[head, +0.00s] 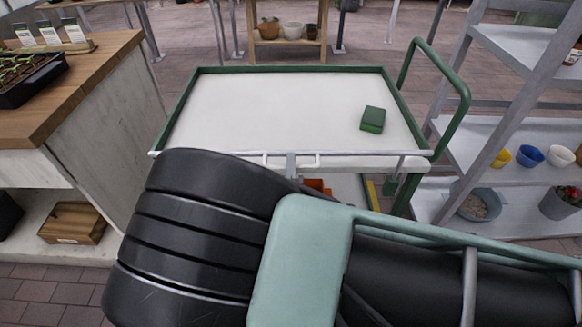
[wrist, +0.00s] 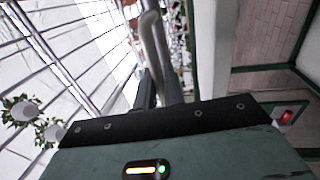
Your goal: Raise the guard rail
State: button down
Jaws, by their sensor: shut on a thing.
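The guard rail (head: 220,154) is a thin light-grey bar along the near edge of the green-framed cart (head: 250,110), level with its white top. A small handle loop sits at its middle. My gripper (head: 291,168) is at this loop, mostly hidden behind my dark arm, with only a grey piece showing. In the wrist view my gripper (wrist: 160,85) has its two grey fingers close together on a pale tube of the guard rail (wrist: 154,40). The exact contact is hard to see.
A green box (head: 373,119) lies on the cart top, right of middle. A wood-topped counter (head: 90,85) stands close on the left. Grey shelves (head: 510,130) with bowls and pots stand on the right. The cart's green handle (head: 462,95) sticks out between.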

jog(key=c, duration=1.6)
grip_release()
jog(key=shift+r, duration=0.4)
jog(key=shift+c, duration=0.2)
jog(key=shift+f, duration=0.1)
jog(key=shift+s+f, duration=0.1)
jog(key=shift+s, duration=0.1)
jog(key=s+f+b, duration=0.1)
jog(key=s+f, duration=0.2)
jog(key=s, duration=1.3)
jog(key=shift+s+a+b, duration=0.3)
jog(key=shift+s+b, duration=0.05)
jog(key=shift+b, duration=0.05)
